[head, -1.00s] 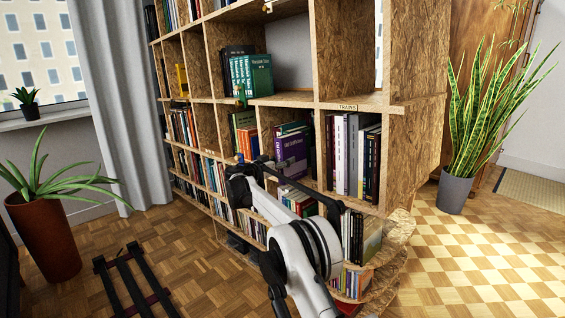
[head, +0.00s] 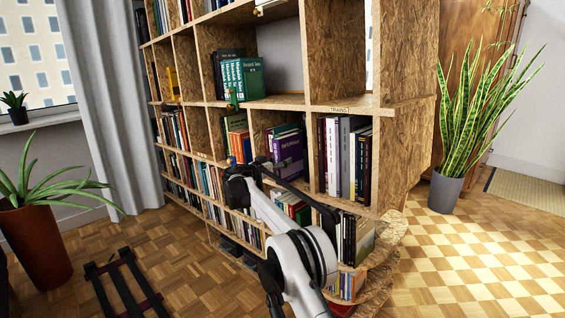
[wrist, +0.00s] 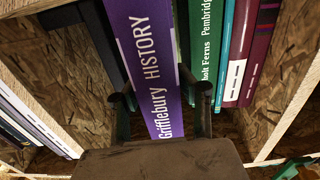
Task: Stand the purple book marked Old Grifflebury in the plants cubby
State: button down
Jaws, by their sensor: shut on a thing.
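The purple book (head: 288,149) stands in a cubby of the bookcase, left of the cubby above which a TRAINS label shows. In the wrist view, its spine (wrist: 150,65) reads Grifflebury HISTORY. My gripper (wrist: 162,102) is shut on it, with one finger on each side of the spine. A dark book is to the left and green books, one marked Ferns (wrist: 203,55), are to the right. The label of this cubby is not readable, and my gripper partly hides the lower end of the book.
Maroon books (wrist: 250,60) stand by the cubby's right wall. Wooden dividers (wrist: 55,85) bound the cubby. White and dark books (head: 343,155) fill the cubby to the right. A potted snake plant (head: 446,190) stands right of the bookcase.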

jog(key=shift+f, duration=0.1)
dwell(0.3)
jog(key=c, duration=1.2)
grip_release()
jog(key=shift+o, duration=0.2)
jog(key=shift+f, duration=0.1)
jog(key=shift+s+a, duration=0.1)
jog(key=v, duration=1.1)
jog(key=shift+s+a, duration=0.25)
jog(key=shift+s, duration=0.05)
